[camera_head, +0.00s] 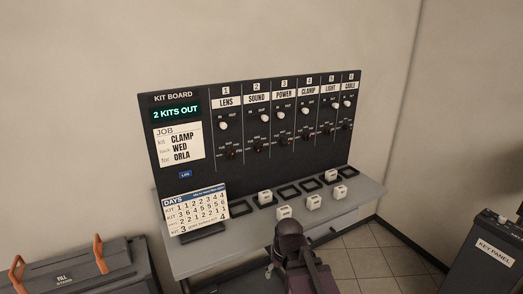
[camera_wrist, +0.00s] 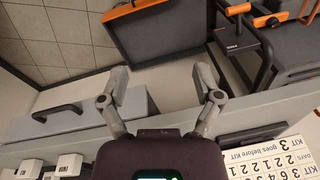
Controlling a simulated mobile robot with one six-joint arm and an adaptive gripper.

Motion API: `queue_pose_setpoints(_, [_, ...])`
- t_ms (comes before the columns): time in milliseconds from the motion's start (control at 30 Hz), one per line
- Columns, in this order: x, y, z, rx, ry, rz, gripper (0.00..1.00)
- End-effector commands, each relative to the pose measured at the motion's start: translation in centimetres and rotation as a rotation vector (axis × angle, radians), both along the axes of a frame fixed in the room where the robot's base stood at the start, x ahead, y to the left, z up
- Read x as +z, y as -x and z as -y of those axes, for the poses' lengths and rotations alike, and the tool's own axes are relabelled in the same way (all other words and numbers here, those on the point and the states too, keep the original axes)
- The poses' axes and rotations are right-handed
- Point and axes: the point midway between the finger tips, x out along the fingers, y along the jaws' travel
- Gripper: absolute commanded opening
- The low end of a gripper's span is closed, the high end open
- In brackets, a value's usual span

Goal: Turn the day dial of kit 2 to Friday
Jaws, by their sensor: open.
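The kit board (camera_head: 180,132) stands upright at the back of a grey shelf in the head view. Column 2, labelled SOUND (camera_head: 257,98), has a white in/out switch (camera_head: 262,119) and below it a small black day dial (camera_head: 262,146). The dial's day marks are too small to read. My gripper is open and empty in the wrist view (camera_wrist: 161,85), its two fingers wide apart over the shelf's front edge. It is well away from the dial. In the head view my arm stands in front of the shelf and the fingertips cannot be made out.
The job card (camera_head: 178,145) reads CLAMP, WED, ORLA under a "2 KITS OUT" display (camera_head: 176,112). A days chart (camera_head: 196,210) stands on the shelf's left. Several white blocks and dark square recesses lie along the shelf (camera_head: 353,200). A key panel (camera_head: 493,252) stands at right.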

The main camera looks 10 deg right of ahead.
Motion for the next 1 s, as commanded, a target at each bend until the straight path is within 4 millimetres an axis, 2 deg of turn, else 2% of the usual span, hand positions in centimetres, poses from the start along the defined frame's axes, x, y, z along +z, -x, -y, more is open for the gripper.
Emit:
queue_pose_setpoints(267, [2.7,-7.0,-2.7,0.229,-0.231,0.264,0.83])
queue_pose_setpoints(400, [5.3,-11.3,-3.7,0.334,-0.332,0.471,0.83])
queue_pose_setpoints(533, [8.2,-15.1,-3.8,0.403,-0.385,0.677,0.83])
queue_pose_setpoints(767, [13.9,-21.5,-1.8,0.440,-0.383,1.048,0.83])
queue_pose_setpoints(1000, [19.2,-26.7,2.6,0.379,-0.269,1.358,0.83])
